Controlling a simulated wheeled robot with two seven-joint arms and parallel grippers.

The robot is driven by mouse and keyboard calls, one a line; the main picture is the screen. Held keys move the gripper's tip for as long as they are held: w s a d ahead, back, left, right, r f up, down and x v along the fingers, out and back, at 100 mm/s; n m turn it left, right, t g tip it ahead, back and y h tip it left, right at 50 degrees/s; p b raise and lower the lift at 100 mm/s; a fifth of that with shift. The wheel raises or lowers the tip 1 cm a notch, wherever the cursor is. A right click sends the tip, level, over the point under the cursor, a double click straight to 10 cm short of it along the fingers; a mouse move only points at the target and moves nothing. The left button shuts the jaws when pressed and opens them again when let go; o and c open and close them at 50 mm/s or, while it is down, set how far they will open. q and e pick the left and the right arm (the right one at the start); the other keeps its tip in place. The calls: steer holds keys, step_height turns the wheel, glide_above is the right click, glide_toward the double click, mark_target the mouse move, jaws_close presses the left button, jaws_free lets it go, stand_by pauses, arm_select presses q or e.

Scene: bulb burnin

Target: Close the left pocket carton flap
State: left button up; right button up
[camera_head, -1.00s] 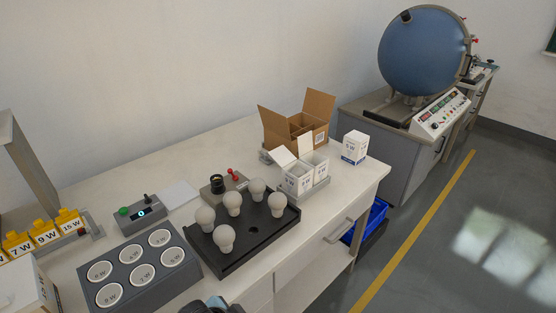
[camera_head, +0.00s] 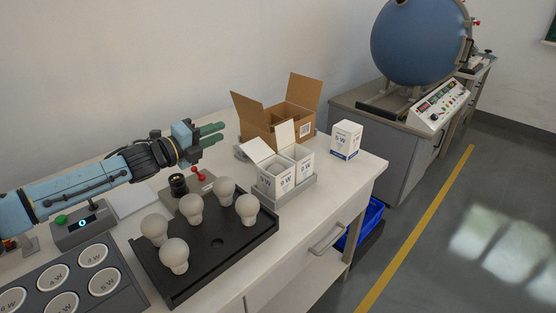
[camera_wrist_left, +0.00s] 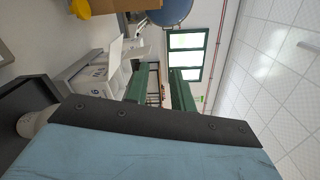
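Two small white cartons stand side by side in a grey holder (camera_head: 290,194). The left pocket carton (camera_head: 276,177) has its top open, with its white flap (camera_head: 258,150) standing up and leaning to the left. The right carton (camera_head: 303,163) is also open, its flap (camera_head: 285,134) upright. My left gripper (camera_head: 222,133) is in the air to the left of the cartons, its green fingers apart and empty, touching neither flap. In the left wrist view, the fingers (camera_wrist_left: 162,80) show a gap, and the white cartons (camera_wrist_left: 95,72) lie beyond them to the left. My right gripper is out of view.
An open brown box (camera_head: 268,122) stands behind the cartons and a closed white carton (camera_head: 346,140) to their right. A black tray (camera_head: 215,258) with several bulbs lies in front. A small device with a red knob (camera_head: 196,175) sits below my gripper.

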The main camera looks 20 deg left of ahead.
arm_select(q)
steer(key=b, duration=0.9)
glide_toward(252, 141)
steer(key=v, duration=0.3)
steer(key=shift+m, duration=0.4)
steer(key=x, duration=1.2)
steer(key=shift+w+d, duration=0.1)
steer(key=shift+w, duration=0.5)
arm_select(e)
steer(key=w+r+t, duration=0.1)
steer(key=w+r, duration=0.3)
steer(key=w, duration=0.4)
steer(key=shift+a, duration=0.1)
arm_select(q)
jaws_close()
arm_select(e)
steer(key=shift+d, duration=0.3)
